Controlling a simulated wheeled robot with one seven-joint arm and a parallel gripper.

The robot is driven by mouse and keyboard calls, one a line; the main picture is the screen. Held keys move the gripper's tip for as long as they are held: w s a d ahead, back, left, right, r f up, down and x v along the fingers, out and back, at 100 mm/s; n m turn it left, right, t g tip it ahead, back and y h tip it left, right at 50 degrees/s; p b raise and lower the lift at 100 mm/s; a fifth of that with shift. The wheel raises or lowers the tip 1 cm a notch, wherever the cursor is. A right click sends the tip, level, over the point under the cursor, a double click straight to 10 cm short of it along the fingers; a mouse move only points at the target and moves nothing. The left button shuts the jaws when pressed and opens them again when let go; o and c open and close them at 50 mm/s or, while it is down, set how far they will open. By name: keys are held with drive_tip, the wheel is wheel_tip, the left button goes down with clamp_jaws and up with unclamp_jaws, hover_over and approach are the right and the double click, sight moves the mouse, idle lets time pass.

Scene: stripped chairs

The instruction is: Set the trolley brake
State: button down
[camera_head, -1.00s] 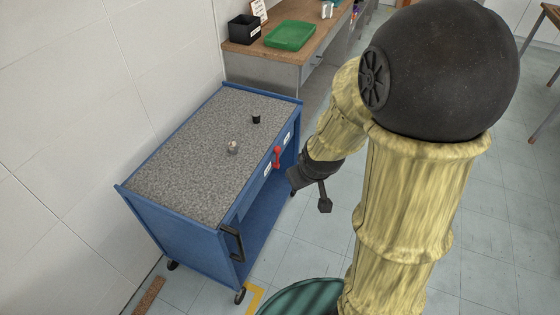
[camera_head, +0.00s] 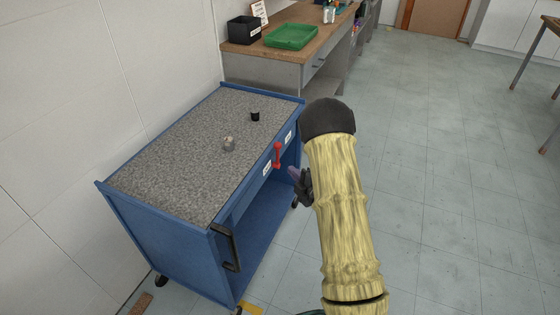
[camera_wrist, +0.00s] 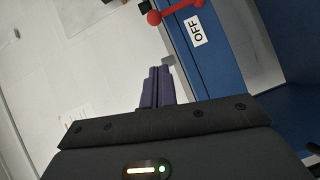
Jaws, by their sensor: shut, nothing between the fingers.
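The blue trolley (camera_head: 165,245) stands against the white wall with a grey speckled top. The brake is a red lever (camera_head: 277,155) on its right side face, between two white labels. In the wrist view the red lever (camera_wrist: 180,10) shows at the top edge, partly cut off, beside a label (camera_wrist: 196,30) reading OFF. My gripper (camera_head: 295,176) is just right of and below the lever, apart from it. In the wrist view its purple fingers (camera_wrist: 157,86) are together and empty, pointing toward the trolley face below the lever.
A small grey item (camera_head: 229,144) and a black cup (camera_head: 255,116) stand on the trolley top. A black handle (camera_head: 226,247) is on its near end. A wooden bench (camera_head: 262,49) with a green tray (camera_head: 291,36) is behind.

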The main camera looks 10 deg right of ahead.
idle(0.4)
hover_over(277, 156)
drive_tip(key=s, duration=0.4)
drive_tip(key=shift+f, duration=0.95)
drive_tip(key=shift+s+d+p, duration=0.1)
drive_tip(key=shift+s+p, duration=0.05)
drive_tip(key=shift+p, duration=0.15)
